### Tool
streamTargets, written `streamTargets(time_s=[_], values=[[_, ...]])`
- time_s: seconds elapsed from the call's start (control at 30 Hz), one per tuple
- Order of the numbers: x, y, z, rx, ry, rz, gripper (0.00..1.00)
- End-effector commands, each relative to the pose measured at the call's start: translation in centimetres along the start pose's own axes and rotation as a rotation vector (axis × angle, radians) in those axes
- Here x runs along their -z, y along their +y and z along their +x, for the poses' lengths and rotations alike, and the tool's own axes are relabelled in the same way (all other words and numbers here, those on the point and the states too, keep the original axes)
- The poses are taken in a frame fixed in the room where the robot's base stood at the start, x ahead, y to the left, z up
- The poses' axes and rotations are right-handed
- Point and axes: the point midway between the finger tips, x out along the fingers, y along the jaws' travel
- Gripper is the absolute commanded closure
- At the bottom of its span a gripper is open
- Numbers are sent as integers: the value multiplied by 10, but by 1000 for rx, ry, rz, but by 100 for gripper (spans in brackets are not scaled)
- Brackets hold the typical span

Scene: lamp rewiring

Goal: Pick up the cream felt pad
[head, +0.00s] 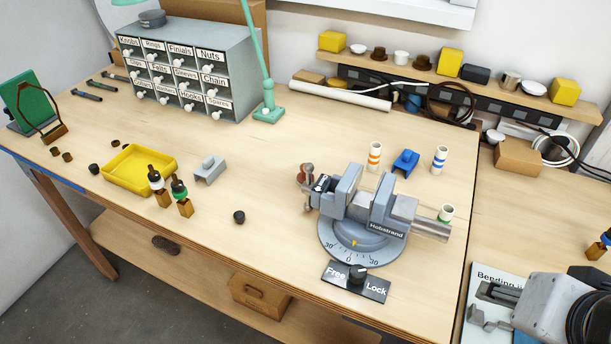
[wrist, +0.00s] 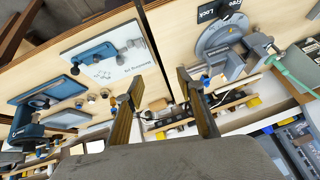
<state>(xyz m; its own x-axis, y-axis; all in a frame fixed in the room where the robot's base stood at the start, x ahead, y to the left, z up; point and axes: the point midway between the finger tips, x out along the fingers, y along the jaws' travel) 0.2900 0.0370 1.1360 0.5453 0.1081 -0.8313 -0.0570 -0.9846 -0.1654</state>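I cannot make out a cream felt pad for certain in either view. The grey drawer cabinet (head: 240,78) at the back left has a drawer labelled Felts (head: 159,69), and its labelled drawers look closed. Small pale round pieces, such as a white one (head: 358,48), stand on the wall shelf, but I cannot tell whether any is felt. My gripper (wrist: 160,75) shows in the wrist view with its two fingers wide apart and nothing between them. In the head view my arm comes in at the bottom right, over the bending jig plate (head: 482,269).
A grey vise (head: 370,208) on a round dial stands at the bench's right, with a Free/Lock knob plate (head: 356,281) in front. A green lamp (head: 268,112) rises beside the cabinet. The front middle is mostly clear.

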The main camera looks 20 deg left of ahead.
Motion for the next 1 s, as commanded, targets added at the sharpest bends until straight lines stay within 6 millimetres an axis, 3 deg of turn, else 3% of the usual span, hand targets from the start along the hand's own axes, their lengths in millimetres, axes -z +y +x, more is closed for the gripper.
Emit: streamTargets(time_s=[0.5, 0.8, 1.0], values=[[131, -148, 26, 373, 126, 533, 62], [189, -227, 43, 556, 128, 897, 62], [217, -274, 58, 655, 111, 1150, 62]])
